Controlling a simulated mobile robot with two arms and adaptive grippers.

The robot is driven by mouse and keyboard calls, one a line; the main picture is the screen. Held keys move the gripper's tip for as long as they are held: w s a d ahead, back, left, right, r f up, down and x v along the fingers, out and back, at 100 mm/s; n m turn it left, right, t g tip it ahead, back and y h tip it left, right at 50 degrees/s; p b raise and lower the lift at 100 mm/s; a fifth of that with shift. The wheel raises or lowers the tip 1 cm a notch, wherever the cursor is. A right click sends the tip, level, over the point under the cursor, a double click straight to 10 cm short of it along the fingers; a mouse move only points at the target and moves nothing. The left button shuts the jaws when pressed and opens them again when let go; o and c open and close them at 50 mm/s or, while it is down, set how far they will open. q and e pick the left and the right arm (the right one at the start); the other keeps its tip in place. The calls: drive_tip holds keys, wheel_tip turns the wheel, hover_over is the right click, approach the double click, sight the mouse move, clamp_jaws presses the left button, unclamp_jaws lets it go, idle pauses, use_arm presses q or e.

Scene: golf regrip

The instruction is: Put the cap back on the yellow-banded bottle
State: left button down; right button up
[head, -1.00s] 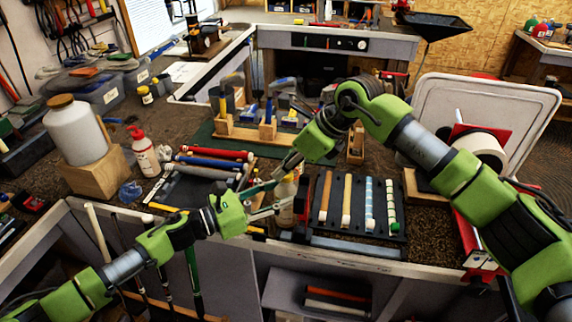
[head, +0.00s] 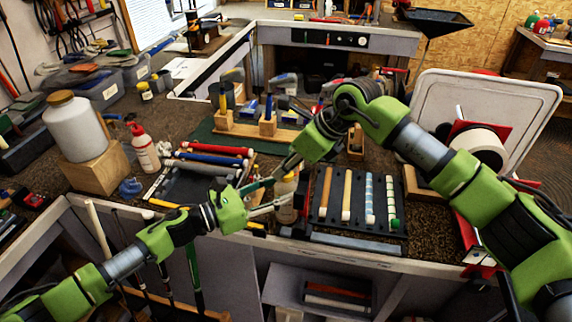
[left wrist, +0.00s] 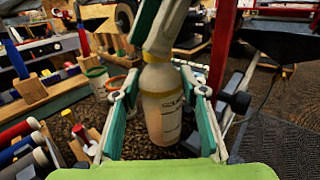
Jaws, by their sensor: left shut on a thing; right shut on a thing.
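The yellow-banded bottle (left wrist: 162,112) stands upright between the fingers of my left gripper (left wrist: 160,90) in the left wrist view. It is pale, with a printed label and a yellowish band at its neck. In the head view the bottle (head: 287,188) is partly covered by my left gripper (head: 272,199), which is shut on it near the table's front edge. My right gripper (head: 285,171) comes down from the upper right to the bottle's top, and its fingers (left wrist: 157,42) meet the neck in the left wrist view. The cap is hidden by these fingers; whether it touches the bottle I cannot tell.
A black tray of grips (head: 332,222) lies right of the bottle. Dark, red and blue grips (head: 215,150) lie to its left. A red-capped white bottle (head: 145,150) and a large white jar (head: 75,130) stand further left. A wooden tool stand (head: 245,130) is behind.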

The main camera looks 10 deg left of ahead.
drive_tip(key=m+t+h, duration=0.1)
drive_tip(key=m, duration=0.2)
drive_tip(key=m+t+h, duration=0.1)
drive_tip(key=m+t, duration=0.1)
drive_tip(key=m, duration=0.1)
drive_tip(key=shift+s, duration=0.1)
drive_tip(key=m+h, duration=0.1)
drive_tip(key=m, duration=0.1)
drive_tip(key=m+t+h, duration=0.1)
drive_tip(key=m, duration=0.2)
drive_tip(key=shift+a+h, duration=0.2)
drive_tip(key=shift+h, duration=0.1)
drive_tip(key=m+h, duration=0.1)
drive_tip(key=m, duration=0.1)
drive_tip(key=m+h, duration=0.1)
drive_tip(key=m, duration=0.2)
drive_tip(key=shift+t+h, duration=0.3)
drive_tip(key=shift+h, duration=0.1)
drive_tip(key=m+h, duration=0.1)
drive_tip(key=m, duration=0.2)
drive_tip(key=shift+w+m+h, duration=0.2)
drive_tip(key=shift+m+h, duration=0.2)
drive_tip(key=shift+d+g, duration=0.2)
drive_tip(key=shift+g, duration=0.2)
drive_tip(key=o, duration=0.7)
drive_tip(key=shift+r, duration=0.15)
